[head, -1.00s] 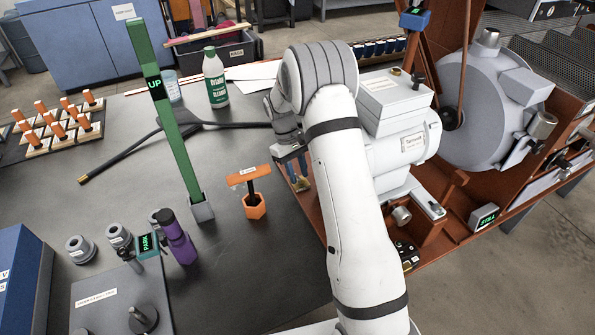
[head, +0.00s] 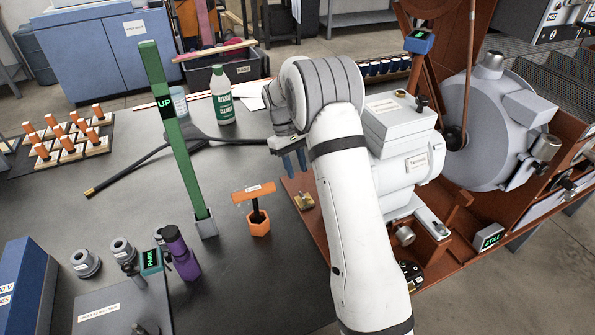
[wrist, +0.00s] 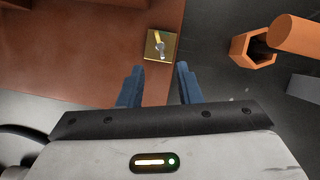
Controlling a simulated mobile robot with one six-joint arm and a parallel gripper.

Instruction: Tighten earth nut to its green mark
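A small brass plate (head: 305,201) sits at the near-left corner of the brown machine base. In the wrist view the plate (wrist: 153,52) carries a small silvery fitting (wrist: 161,46) with a yellow strip, which looks like the earth nut; I cannot make out a green mark. My gripper (head: 294,162) is above and behind the plate, apart from it. In the wrist view the two blue fingers of my gripper (wrist: 158,84) are spread with nothing between them, and the plate lies just beyond their tips.
An orange T-handled piece (head: 253,194) with a hexagonal orange base (head: 258,224) stands left of the plate. A green post (head: 178,135) marked UP and a purple bottle (head: 180,252) stand further left. The white motor (head: 405,155) is close on the right.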

